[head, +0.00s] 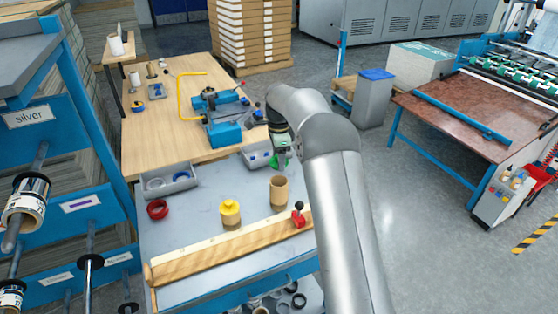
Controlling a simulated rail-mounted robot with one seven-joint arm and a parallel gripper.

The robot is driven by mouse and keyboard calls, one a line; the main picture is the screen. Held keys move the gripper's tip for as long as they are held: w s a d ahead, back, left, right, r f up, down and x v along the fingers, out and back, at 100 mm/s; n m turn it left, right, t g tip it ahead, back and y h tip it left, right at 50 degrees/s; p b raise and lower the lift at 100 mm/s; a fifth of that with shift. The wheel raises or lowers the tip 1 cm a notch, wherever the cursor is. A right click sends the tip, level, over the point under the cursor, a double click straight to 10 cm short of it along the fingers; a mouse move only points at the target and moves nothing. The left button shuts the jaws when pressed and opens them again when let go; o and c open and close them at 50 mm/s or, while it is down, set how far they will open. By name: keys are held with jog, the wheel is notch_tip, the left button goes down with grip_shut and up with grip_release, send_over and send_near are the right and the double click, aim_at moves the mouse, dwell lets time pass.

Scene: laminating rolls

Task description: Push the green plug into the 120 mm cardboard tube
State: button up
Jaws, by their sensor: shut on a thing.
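The green plug (273,162) shows as a small green patch at my gripper (282,166), partly hidden by it. My gripper is shut on the plug, with my arm reaching in from the right. A brown cardboard tube (279,193) stands upright on the grey bench top, its open end facing up. The plug appears just above the tube's mouth, but I cannot tell whether they touch. A second, shorter tube with a yellow plug (230,208) in its top stands to the left. Tube sizes cannot be read here.
A wooden rail (220,252) with a red clamp (298,216) runs along the bench front. A grey box (257,156) and a blue machine (225,125) stand behind. The grey bench top (195,225) has bare room.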

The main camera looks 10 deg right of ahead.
jog(key=shift+w, duration=0.1)
jog(key=shift+d+f+b, duration=0.1)
jog(key=shift+f+b, duration=2.95)
jog(key=shift+f, duration=1.15)
